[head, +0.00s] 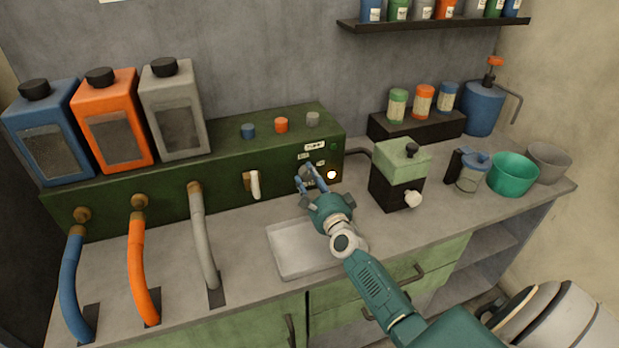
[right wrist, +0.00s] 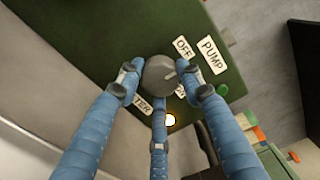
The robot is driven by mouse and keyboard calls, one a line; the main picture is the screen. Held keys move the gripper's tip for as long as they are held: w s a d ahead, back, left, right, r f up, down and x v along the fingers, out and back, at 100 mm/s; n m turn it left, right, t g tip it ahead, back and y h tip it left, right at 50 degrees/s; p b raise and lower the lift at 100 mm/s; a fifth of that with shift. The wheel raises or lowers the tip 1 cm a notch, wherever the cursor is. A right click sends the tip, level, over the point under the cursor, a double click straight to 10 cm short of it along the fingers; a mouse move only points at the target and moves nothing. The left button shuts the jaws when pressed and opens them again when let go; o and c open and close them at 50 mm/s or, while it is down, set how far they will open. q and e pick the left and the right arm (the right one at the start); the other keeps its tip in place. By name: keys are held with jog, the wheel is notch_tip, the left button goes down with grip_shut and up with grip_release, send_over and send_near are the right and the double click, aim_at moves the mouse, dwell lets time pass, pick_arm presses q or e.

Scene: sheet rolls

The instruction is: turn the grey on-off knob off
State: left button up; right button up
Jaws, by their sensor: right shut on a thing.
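The grey knob (right wrist: 160,74) is on the front of the green panel (head: 215,182). The three blue fingers of my right gripper (head: 312,180) are closed around it, and in the right wrist view the gripper (right wrist: 163,85) has fingertips on several sides of the knob. A pale mark shows at the knob's right side; I cannot tell exactly which label it points to. The OFF label (right wrist: 184,47) is beside the knob, near the PUMP label (right wrist: 212,55). Another label by the knob is partly hidden by a finger. A round lamp (head: 331,175) on the panel glows. My left gripper is not in view.
A white-handled lever (head: 255,184) is left of the knob. A shallow tray (head: 295,262) lies below the gripper. A green-and-black box (head: 396,185) stands to the right, with a jug (head: 468,178) and a green bowl (head: 512,180) beyond. Hoses stand at left.

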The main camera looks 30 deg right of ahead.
jog(key=shift+f+n, duration=0.15)
jog(key=shift+n, duration=0.15)
dwell(0.4)
jog(key=o, duration=1.2)
jog(key=shift+c, duration=0.2)
jog(key=v, duration=1.2)
jog(key=shift+s, duration=0.1)
